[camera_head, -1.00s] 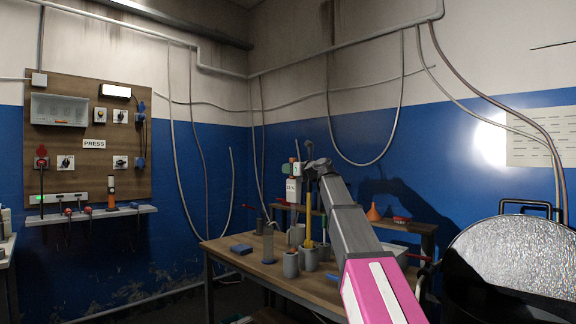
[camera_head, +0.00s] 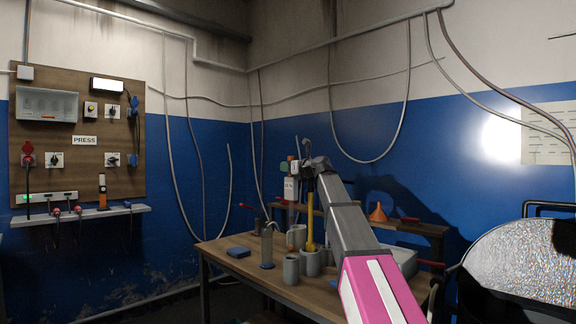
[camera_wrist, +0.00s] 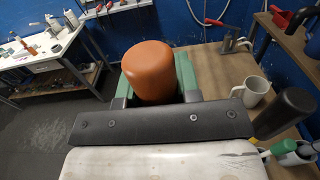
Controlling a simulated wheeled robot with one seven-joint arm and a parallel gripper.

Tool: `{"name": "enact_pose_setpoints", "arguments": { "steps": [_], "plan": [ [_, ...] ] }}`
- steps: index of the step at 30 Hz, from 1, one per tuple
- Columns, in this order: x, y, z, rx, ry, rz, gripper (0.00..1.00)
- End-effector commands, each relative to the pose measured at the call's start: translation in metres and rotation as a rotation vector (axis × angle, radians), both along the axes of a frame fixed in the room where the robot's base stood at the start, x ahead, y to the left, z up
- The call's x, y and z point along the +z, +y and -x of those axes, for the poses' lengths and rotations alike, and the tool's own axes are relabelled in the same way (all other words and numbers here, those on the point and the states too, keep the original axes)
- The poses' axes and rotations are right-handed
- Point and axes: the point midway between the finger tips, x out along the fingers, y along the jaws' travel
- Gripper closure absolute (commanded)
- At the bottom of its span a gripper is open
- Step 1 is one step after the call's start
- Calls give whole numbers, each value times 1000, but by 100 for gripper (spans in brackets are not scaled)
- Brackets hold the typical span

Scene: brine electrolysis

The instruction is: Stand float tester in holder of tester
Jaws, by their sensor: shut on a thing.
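In the wrist view my gripper (camera_wrist: 155,97) is shut around a thick orange-brown cylinder with a rounded top, which I take for the float tester (camera_wrist: 153,66). Green parts show on both sides of it; its lower end is hidden. In the head view a small green and orange patch beside my wrist may be the same thing, well above the table. On the table (camera_head: 228,258) stand an empty-looking grey cup (camera_head: 290,270), another grey cup (camera_head: 311,264) with a yellow tool in it, and a tall clear cylinder (camera_head: 267,246). I cannot tell which is the holder.
A white mug (camera_wrist: 253,91) and a black-handled tool (camera_wrist: 287,112) stand close on the right in the wrist view. A raised shelf with an orange funnel (camera_head: 377,212) is behind. Floor is open left of the table.

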Motion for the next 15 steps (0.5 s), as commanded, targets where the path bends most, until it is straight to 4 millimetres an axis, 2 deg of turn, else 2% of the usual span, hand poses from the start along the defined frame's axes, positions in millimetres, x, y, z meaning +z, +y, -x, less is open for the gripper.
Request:
{"name": "enact_pose_setpoints", "arguments": {
  "steps": [15],
  "plan": [
    [-27, 0, 0, 0, 0, -1, 100]
  ]
}}
